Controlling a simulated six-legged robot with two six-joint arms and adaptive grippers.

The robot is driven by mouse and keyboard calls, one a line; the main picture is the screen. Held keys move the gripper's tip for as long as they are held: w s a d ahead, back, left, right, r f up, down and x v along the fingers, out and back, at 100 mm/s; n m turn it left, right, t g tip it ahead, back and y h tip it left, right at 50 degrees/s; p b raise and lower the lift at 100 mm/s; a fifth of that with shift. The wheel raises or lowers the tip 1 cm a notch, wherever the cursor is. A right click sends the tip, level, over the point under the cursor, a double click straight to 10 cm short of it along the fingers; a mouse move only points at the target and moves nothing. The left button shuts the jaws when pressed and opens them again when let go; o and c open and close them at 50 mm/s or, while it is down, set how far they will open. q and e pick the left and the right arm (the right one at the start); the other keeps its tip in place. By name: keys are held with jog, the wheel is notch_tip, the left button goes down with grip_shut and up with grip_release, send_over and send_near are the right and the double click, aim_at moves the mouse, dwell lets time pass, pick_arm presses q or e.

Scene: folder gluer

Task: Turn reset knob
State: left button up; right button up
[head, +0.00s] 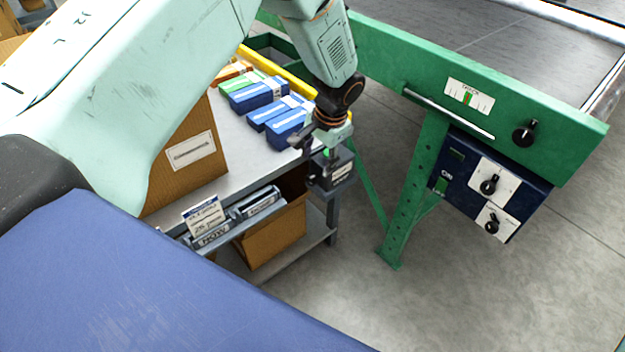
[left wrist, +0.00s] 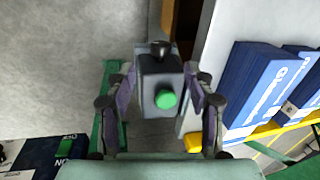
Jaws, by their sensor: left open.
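My left gripper (head: 326,148) hangs at the right end of the grey table, its open fingers around or just above a small dark grey box. The left wrist view shows this box (left wrist: 150,73) between the two fingers of the open gripper (left wrist: 160,80), with a green button (left wrist: 166,99) and a black knob (left wrist: 160,50). I cannot tell whether the fingers touch it. In the head view the box (head: 341,176) is partly hidden by the gripper. Other black knobs sit on the green machine frame (head: 525,133) and its blue panel: an upper one (head: 490,186) and a lower one (head: 492,227). No reset label is readable.
The grey table (head: 225,120) carries blue cartons (head: 257,95) and a brown box (head: 185,155). A yellow rail (head: 275,70) runs behind them. A green machine leg (head: 408,190) stands right of the gripper. Open floor (head: 350,290) lies in front.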

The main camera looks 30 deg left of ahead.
aim_at(313, 176)
pick_arm(q)
jog(key=b+x, duration=0.2)
jog(key=x, duration=0.5)
jog(key=shift+w+f+b, duration=0.1)
jog(key=shift+w+b, duration=0.1)
jog(key=shift+b, duration=0.1)
jog(key=shift+w+a+f, duration=0.1)
jog(key=shift+f, duration=0.4)
jog(key=shift+r, duration=0.1)
